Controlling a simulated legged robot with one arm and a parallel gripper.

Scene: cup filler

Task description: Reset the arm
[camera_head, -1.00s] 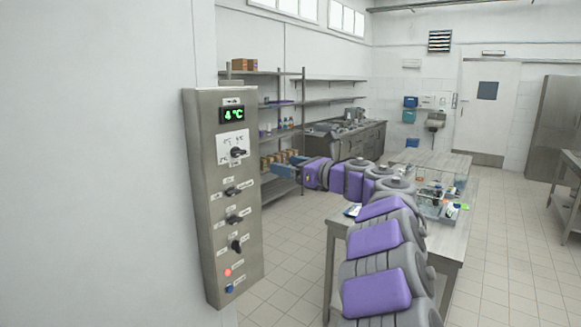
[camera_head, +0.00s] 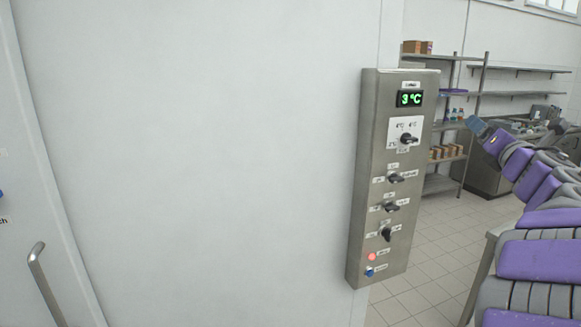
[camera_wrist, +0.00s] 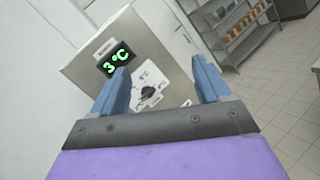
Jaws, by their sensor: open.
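My gripper (camera_wrist: 160,88) is open and empty in the wrist view, its two blue fingers spread apart. Between and beyond the fingers is the steel control panel (camera_wrist: 85,65), with a green 3°C display (camera_wrist: 116,60) and a black knob (camera_wrist: 148,92) on a white plate. In the head view my gripper (camera_head: 474,125) is at the end of my purple and grey arm, to the right of the panel (camera_head: 360,215) and apart from it in the picture. The head view also shows the display (camera_head: 410,98) and the top knob (camera_head: 408,139).
Below are more switches (camera_head: 396,178), a red light (camera_head: 372,257) and a blue button (camera_head: 369,272). A white door with a metal handle (camera_head: 40,275) is at far left. Shelving (camera_head: 470,110) stands behind my arm. Tiled floor (camera_head: 430,250) shows right of the panel.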

